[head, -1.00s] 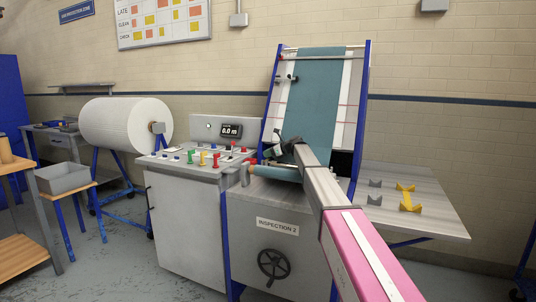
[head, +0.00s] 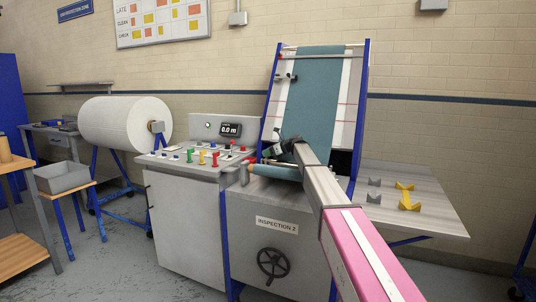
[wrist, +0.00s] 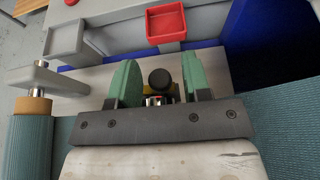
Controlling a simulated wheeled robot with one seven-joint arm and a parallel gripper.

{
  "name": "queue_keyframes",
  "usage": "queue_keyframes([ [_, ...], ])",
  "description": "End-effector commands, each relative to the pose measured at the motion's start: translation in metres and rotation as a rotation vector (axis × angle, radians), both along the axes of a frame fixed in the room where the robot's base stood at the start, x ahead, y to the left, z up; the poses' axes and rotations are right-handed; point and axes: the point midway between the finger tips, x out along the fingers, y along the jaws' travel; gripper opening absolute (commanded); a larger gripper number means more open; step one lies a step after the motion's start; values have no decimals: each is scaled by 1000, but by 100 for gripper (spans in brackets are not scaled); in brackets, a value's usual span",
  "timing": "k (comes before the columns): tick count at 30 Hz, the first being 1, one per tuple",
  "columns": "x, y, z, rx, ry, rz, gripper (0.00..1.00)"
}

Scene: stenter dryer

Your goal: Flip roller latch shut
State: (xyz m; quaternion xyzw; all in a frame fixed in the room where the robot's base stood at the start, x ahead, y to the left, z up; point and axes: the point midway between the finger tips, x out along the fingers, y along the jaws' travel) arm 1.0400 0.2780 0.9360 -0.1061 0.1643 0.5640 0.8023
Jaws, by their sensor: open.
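In the wrist view my gripper (wrist: 161,84) is open, with one green finger on each side of a black round knob (wrist: 160,78). The knob sits on a small metal and yellow part, which looks like the roller latch; my gripper's body hides most of it. I cannot tell whether the fingers touch the knob. A fabric roller (wrist: 30,135) with a cardboard core lies at the left, beside a grey bracket arm (wrist: 62,82). In the head view my gripper (head: 272,151) is above the roller (head: 272,171) at the foot of the inspection frame; the latch is too small to make out there.
A red tray (wrist: 166,22) and a grey tray (wrist: 65,38) lie just beyond the fingers. The control console (head: 190,158) stands left of the inspection frame (head: 355,110). A side table (head: 430,205) with yellow and grey holders is at the right.

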Motion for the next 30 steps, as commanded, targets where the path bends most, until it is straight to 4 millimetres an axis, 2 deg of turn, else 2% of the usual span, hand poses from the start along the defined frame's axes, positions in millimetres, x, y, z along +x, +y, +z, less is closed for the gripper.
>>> queue_keyframes([
  [8,-10,-25,11,1,0,0,44],
  [19,-30,-83,36,0,0,0,44],
  [24,-33,-93,40,0,0,0,44],
  [30,-33,-93,40,0,0,0,44],
])
